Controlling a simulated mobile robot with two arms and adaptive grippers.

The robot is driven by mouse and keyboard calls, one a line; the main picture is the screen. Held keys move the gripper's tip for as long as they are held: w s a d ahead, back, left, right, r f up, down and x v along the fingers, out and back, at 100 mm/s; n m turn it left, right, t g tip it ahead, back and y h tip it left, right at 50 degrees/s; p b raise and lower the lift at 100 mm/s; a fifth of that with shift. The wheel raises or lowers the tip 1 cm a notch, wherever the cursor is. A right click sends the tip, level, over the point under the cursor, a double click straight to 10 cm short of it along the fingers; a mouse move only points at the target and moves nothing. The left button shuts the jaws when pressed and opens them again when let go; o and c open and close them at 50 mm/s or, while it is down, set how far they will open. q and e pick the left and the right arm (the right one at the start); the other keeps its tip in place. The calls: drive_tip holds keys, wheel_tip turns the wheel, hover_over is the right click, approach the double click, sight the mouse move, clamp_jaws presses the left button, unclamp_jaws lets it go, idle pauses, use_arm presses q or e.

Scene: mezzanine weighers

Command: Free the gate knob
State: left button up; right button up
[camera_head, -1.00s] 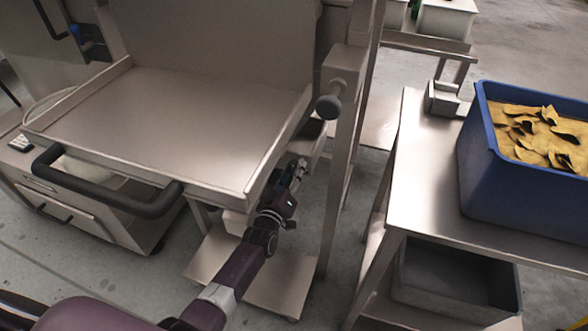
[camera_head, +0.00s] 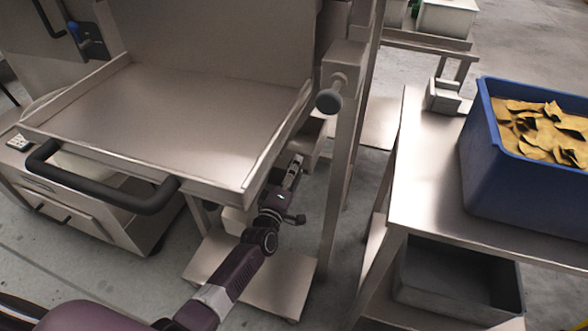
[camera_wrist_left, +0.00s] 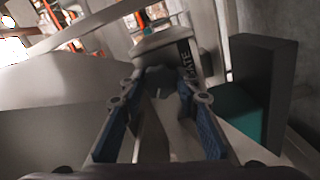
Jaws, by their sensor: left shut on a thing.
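My left gripper (camera_head: 295,168) reaches under the right edge of the steel tray, beside the upright post. In the left wrist view its blue-padded fingers (camera_wrist_left: 158,82) are closed at their tips around a small grey piece, which looks like the gate knob (camera_wrist_left: 160,78). This piece sits in front of a pale block (camera_wrist_left: 172,56) with a dark label that seems to read GATE. The fingers hide much of the held piece. In the head view a grey box-like part (camera_head: 309,142) shows just beyond the gripper. My right gripper is not in view.
The steel tray (camera_head: 180,125) with a black handle (camera_head: 95,190) overhangs my left arm. At right a table (camera_head: 425,165) bears a blue crate (camera_head: 500,185) of brown flakes; a dark bin (camera_head: 455,280) sits below.

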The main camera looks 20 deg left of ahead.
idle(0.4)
use_arm(q)
drive_tip(key=o, duration=1.1)
drive_tip(key=shift+o, duration=0.4)
drive_tip(key=s, duration=1.2)
drive_tip(key=shift+a, duration=0.2)
